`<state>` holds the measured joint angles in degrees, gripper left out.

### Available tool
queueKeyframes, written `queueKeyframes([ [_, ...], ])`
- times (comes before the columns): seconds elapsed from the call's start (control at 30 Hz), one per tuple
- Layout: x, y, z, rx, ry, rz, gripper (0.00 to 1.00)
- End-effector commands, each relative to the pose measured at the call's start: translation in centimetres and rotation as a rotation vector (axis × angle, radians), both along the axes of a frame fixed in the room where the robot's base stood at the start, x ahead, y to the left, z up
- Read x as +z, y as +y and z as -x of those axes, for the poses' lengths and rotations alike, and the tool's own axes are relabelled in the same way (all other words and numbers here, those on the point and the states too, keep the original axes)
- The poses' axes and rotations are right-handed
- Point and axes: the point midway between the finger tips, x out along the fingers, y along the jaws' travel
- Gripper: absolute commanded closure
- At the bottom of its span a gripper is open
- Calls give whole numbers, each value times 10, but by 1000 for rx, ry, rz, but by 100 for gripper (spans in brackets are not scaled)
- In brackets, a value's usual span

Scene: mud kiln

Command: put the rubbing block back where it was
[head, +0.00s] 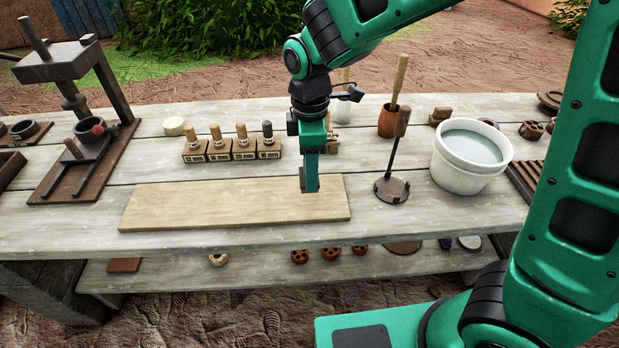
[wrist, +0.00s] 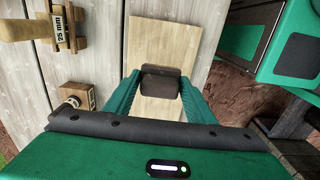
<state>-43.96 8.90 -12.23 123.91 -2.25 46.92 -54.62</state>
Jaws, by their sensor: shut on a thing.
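My gripper (head: 310,186) is over the right part of a pale wooden board (head: 200,203) on the table, pointing down. In the wrist view my gripper (wrist: 160,88) is shut on a dark brown block (wrist: 160,80), which I take to be the rubbing block. The board (wrist: 163,45) shows beyond and beneath it. In the head view the fingers mostly hide the block. I cannot tell whether it touches the board or hangs just above it.
Labelled blocks with handles (head: 233,150) stand in a row behind the board; a 25 mm one (wrist: 67,28) shows in the wrist view. Right of the board are a dark upright-handled stamp (head: 392,190) and a white water bucket (head: 460,178). A press (head: 75,140) stands left.

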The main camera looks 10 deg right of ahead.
Motion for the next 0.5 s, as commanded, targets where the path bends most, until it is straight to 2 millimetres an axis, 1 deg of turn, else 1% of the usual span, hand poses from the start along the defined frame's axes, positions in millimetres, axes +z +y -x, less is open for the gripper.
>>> queueKeyframes([
  [0.07,-4,-1,-1,0,0,0,75],
  [0.3,-35,-1,-1,0,2,1,75],
  [0.4,-40,0,-1,0,0,0,75],
  [0.5,-41,0,-1,0,-1,-1,75],
])
